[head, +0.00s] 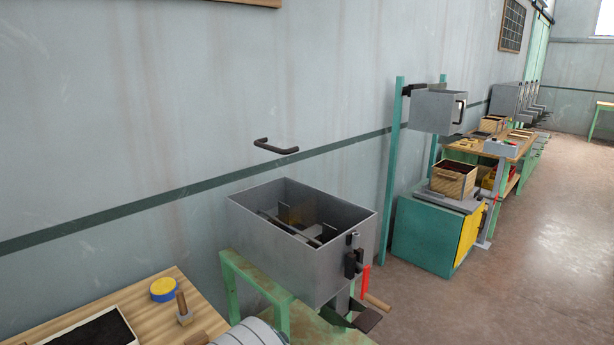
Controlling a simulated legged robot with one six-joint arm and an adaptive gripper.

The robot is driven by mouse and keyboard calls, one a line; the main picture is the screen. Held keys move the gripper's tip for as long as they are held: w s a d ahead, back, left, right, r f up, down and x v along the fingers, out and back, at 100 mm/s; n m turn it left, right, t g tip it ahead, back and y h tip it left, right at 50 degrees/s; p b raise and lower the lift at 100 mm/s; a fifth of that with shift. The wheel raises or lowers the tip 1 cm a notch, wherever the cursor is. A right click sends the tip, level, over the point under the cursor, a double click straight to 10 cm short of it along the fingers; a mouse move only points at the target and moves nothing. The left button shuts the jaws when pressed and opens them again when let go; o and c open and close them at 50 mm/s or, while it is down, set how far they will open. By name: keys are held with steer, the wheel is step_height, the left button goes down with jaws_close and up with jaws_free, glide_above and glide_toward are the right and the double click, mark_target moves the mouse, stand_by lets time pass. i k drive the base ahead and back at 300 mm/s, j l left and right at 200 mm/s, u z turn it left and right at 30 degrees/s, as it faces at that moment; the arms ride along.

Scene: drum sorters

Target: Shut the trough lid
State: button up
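A grey metal trough (312,277) with an open top stands on a green frame (229,283) by the wall. Dark plates and bars show inside it. A dark bar handle (276,146) shows above the trough's back edge, against the wall. I cannot make out a lid panel around the handle; nothing covers the trough's top. A dark latch-like fitting (352,258) is on the trough's right end. My gripper is not in view.
A red bar (359,294), a wooden handle (376,301) and a dark spout (351,318) stick out below the trough's right end. A wooden bench (140,303) with a yellow-and-blue tin (163,290) is at lower left. A teal cabinet (425,235) stands beyond. Floor at right is clear.

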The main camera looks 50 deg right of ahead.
mark_target(260, 143)
steer(key=k+z, duration=0.1)
steer(key=z, duration=0.95)
steer(key=i+j+z, duration=0.2)
steer(key=j, duration=0.25)
